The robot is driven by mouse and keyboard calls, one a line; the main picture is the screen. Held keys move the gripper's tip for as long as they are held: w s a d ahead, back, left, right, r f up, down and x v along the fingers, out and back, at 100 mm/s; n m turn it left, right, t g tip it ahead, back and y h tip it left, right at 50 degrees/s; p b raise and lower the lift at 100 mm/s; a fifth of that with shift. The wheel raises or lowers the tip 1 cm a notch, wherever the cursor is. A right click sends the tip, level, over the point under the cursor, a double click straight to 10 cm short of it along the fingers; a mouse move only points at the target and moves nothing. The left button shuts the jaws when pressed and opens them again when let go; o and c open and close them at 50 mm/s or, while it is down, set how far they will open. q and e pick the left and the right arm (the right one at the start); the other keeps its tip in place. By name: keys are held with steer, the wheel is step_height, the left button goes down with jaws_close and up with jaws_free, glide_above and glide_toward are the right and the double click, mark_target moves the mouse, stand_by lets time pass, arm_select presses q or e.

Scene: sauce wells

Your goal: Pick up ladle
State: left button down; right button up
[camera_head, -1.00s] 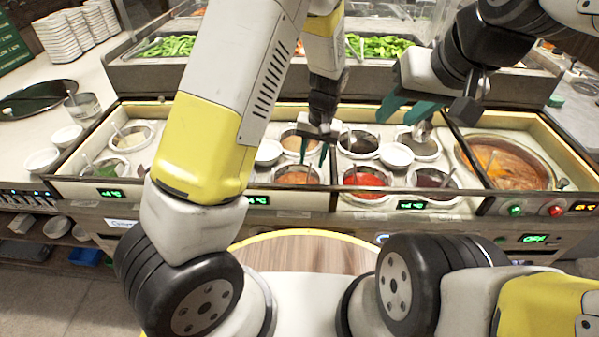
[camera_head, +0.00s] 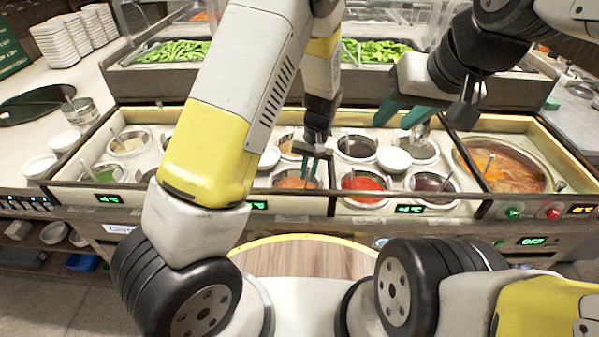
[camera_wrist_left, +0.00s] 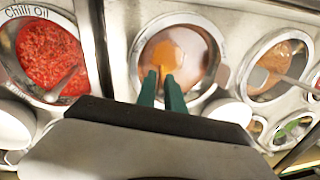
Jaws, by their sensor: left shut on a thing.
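My left gripper (camera_head: 311,168) is low over the front middle well of orange-brown sauce (camera_head: 290,183). In the left wrist view its two green fingers (camera_wrist_left: 162,92) are close together at the near rim of that well (camera_wrist_left: 205,45). They are shut on the ladle, whose handle is mostly hidden between and behind the fingers. A brighter orange patch (camera_wrist_left: 172,52) shows in the sauce just past the fingertips; I cannot tell whether it is the ladle's bowl. My right gripper (camera_head: 408,112) is open, with its green fingers apart above the back right wells.
A red chilli oil well (camera_head: 362,185) with its own ladle is right of the left gripper. White bowls (camera_head: 393,159) stand between wells. A large pot of orange soup (camera_head: 505,168) is at the right. Trays of green vegetables (camera_head: 377,49) stand behind.

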arm_select(q)
step_height(320, 180, up, 10)
stand_by(0.5)
stand_by(0.4)
steer(key=shift+f, duration=3.9)
steer(key=shift+d, duration=0.2)
